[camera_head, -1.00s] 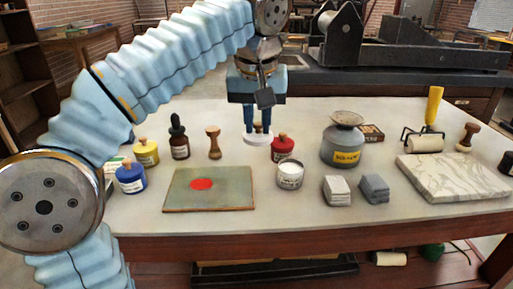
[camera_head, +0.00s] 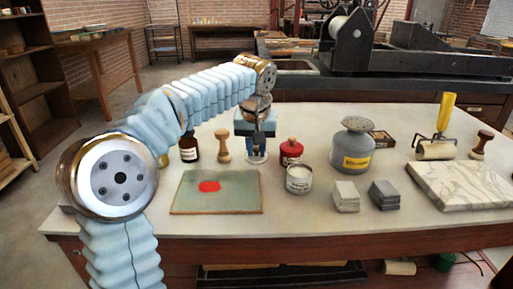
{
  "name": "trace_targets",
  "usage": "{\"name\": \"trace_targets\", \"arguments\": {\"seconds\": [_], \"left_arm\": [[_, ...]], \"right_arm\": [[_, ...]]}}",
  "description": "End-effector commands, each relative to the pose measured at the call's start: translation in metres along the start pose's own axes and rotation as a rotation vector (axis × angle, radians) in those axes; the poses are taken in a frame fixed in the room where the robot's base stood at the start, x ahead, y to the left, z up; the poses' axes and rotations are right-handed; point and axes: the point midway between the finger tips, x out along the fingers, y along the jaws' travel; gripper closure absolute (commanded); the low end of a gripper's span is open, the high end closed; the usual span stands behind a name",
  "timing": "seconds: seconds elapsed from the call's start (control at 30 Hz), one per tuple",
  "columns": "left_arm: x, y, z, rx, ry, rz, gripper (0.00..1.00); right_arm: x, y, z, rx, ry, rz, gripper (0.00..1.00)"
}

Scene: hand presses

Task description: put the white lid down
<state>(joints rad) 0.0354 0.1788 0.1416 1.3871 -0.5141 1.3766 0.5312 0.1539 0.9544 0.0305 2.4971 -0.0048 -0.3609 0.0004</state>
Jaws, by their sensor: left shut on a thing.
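My left gripper (camera_head: 257,148) points down over the back middle of the table (camera_head: 330,215). It is shut on the white lid (camera_head: 257,159), which shows at the fingertips, level and low over the tabletop. I cannot tell whether the lid touches the table. An open white jar (camera_head: 299,179) stands a little nearer me and to the right of the lid. My right gripper is out of view.
A green slab with a red patch (camera_head: 235,192) lies in front. Grey blocks, a large grey can (camera_head: 352,150) and a marble slab (camera_head: 462,184) are rightward.

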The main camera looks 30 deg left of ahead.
Motion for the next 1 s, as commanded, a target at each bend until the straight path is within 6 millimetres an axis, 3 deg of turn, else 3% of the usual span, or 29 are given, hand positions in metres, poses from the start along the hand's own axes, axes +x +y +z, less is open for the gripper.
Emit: {"name": "trace_targets", "arguments": {"seconds": [0.3, 0.33, 0.5, 0.83, 1.0], "left_arm": [[0.003, 0.000, 0.001, 0.000, 0.000, 0.000, 1.00], [0.003, 0.000, 0.001, 0.000, 0.000, 0.000, 0.78], [0.002, 0.000, 0.001, 0.000, 0.000, 0.000, 0.53], [-0.003, 0.000, -0.001, 0.000, 0.001, 0.000, 0.53], [-0.031, 0.001, -0.001, 0.000, 0.003, 0.002, 0.53]], "right_arm": [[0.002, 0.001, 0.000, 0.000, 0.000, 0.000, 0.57], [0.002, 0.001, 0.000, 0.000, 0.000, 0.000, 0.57], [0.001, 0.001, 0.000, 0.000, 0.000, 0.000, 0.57], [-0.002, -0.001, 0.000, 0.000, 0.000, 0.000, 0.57], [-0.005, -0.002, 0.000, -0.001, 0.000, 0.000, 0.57]]}}
